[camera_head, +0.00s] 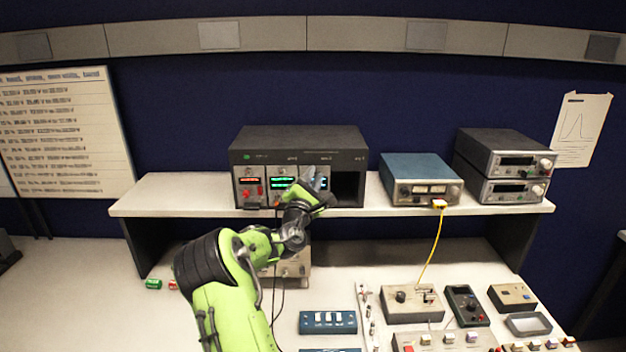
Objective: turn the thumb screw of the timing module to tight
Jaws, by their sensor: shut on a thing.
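A dark rack (298,138) stands on the shelf and holds several modules. The left module (250,187) has a red display and a red knob. The middle module (284,183) has green displays. An open dark bay (348,188) is at the right. The labels are too small to tell which module is the timing one. My gripper (319,182) is at the rack's front, just left of the open bay, shut on a small part there, seemingly the thumb screw. The screw itself is hidden behind my gripper, so its setting cannot be seen.
A blue meter box (420,170) with a yellow cable (432,252) and two stacked instruments (503,160) stand right of the rack on the shelf (180,195). Several small devices crowd the bench below at right. A grey box sits under the shelf behind my arm.

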